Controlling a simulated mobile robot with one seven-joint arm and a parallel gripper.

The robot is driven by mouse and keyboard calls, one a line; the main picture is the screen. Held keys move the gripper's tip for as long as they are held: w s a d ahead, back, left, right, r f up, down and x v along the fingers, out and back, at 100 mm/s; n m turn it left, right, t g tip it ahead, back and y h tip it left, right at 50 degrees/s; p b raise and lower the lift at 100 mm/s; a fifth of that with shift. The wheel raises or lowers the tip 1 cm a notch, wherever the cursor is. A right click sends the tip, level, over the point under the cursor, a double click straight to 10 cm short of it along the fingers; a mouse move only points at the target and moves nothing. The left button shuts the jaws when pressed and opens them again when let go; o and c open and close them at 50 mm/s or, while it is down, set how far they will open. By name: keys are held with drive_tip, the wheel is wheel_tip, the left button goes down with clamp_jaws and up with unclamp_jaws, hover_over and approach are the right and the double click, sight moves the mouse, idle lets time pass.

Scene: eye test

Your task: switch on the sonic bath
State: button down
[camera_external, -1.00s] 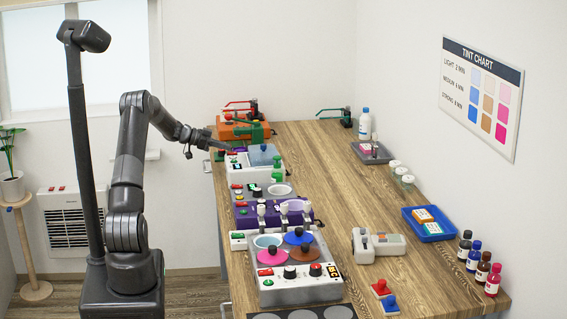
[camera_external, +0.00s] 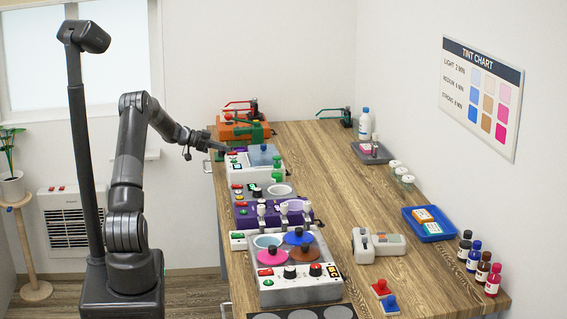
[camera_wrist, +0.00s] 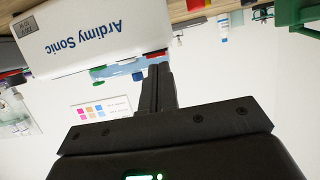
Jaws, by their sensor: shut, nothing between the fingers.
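The sonic bath (camera_external: 250,173) is a white box with a blue lid (camera_external: 263,155), near the far left end of the bench. The bath's switch is too small to make out clearly.
A purple device (camera_external: 245,216) and a grey unit with coloured round lids (camera_external: 300,290) stand nearer. The middle of the wooden bench (camera_external: 335,190) is clear.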

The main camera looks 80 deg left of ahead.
drive_tip(key=shift+r, duration=0.45)
drive_tip(key=r+v, duration=0.1)
drive_tip(key=v, duration=1)
drive_tip(key=shift+r, duration=0.15)
idle(0.3)
